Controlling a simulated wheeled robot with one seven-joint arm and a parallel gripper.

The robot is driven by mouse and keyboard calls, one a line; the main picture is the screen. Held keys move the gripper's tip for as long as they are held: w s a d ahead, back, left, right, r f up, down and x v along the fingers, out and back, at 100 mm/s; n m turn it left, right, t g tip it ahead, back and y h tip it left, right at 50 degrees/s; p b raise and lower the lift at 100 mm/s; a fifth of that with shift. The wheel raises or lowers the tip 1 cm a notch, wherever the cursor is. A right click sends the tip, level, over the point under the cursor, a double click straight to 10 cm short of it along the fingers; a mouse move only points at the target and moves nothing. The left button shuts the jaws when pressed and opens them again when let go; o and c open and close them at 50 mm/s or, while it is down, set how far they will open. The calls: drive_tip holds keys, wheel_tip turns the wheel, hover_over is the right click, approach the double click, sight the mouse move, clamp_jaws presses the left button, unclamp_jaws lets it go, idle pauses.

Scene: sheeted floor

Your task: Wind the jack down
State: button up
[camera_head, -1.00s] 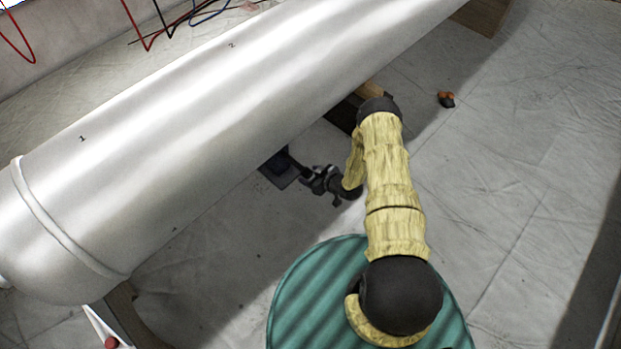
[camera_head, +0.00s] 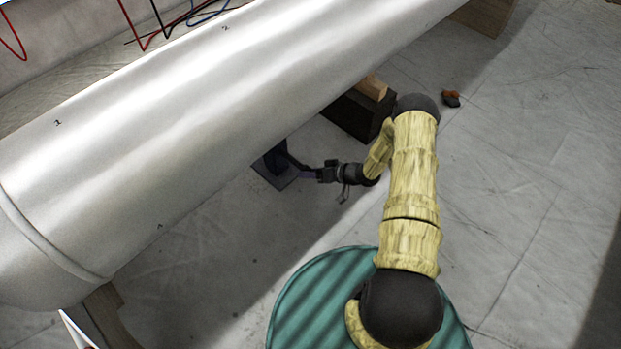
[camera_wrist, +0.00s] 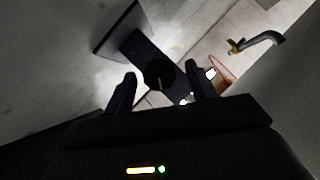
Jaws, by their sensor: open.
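The jack (camera_head: 274,172) stands on a dark square base plate on the floor, partly hidden under the big pale cylinder. In the wrist view the jack (camera_wrist: 142,50) shows as a dark plate and post, with a round dark end (camera_wrist: 159,73) facing my gripper. My gripper (camera_head: 322,174) is at the right of the jack, low beside the cylinder. In the wrist view its two fingers are apart (camera_wrist: 160,92), one on each side below the round end, with nothing clearly held between them. Whether they touch the jack, I cannot tell.
The pale cylinder (camera_head: 190,120) hangs over the work area. A dark block with wood on top (camera_head: 358,112) stands behind my gripper. An orange and dark item (camera_head: 451,98) lies on the floor at right. A wooden support (camera_head: 105,315) is at lower left.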

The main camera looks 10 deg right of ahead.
drive_tip(key=c, duration=0.9)
drive_tip(key=n+t+h+p, duration=0.1)
drive_tip(key=p, duration=0.2)
drive_tip(key=n+t+h+p, duration=0.1)
drive_tip(key=n+h+p, duration=0.1)
drive_tip(key=p, duration=0.2)
drive_tip(key=shift+s+a+r, duration=0.1)
drive_tip(key=shift+s+a, duration=0.1)
drive_tip(key=shift+a, duration=0.15)
drive_tip(key=shift+c, duration=0.2)
drive_tip(key=o, duration=0.9)
drive_tip(key=shift+h, duration=0.3)
drive_tip(key=shift+o, duration=0.2)
drive_tip(key=shift+d, duration=0.1)
drive_tip(key=shift+r, duration=0.1)
